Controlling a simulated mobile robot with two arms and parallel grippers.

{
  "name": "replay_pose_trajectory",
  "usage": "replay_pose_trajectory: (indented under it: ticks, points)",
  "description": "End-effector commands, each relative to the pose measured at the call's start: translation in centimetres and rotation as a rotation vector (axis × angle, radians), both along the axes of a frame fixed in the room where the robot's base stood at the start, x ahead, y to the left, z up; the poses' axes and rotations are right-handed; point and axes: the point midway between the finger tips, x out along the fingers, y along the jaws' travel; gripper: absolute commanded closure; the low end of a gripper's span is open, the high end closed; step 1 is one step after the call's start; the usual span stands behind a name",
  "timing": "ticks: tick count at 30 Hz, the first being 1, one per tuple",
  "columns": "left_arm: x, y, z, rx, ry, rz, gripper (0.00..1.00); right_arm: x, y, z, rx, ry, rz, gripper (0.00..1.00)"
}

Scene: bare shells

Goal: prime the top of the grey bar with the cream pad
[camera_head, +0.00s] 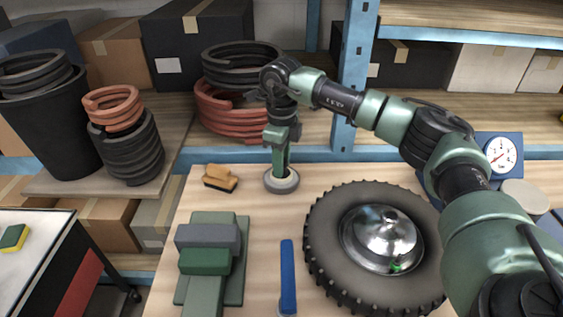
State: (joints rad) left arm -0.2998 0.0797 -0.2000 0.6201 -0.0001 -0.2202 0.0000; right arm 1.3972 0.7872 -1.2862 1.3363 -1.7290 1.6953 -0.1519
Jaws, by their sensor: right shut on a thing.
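The grey bar (207,236) lies crosswise on a green vise (205,262) at the left of the wooden bench. My right gripper (280,169) points down at the back middle of the bench, beyond and to the right of the bar. It is shut on the cream pad (285,173), of which only a small light part shows between the fingertips. The pad is at the inside of a round grey dish (282,187); whether it touches the bottom is hidden. My left gripper is not in view.
A wooden block brush (220,178) lies left of the dish. A blue bar-shaped tool (288,276) lies in front of it. A large tyre (333,271) with a shiny hub fills the right. A dial gauge (501,154) stands behind it. A blue shelf post (354,70) rises behind the bench.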

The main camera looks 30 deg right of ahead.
Motion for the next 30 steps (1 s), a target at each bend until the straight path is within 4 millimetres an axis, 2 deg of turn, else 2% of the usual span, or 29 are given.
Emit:
replay_pose_trajectory:
  ticks: [5,30]
  points:
    - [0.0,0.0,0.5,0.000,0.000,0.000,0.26,-0.1,0.0,0.5,0.000,0.004,0.001,1.00]
    - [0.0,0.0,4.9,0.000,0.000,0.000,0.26,0.0,0.0,7.0,0.000,0.001,0.000,1.00]
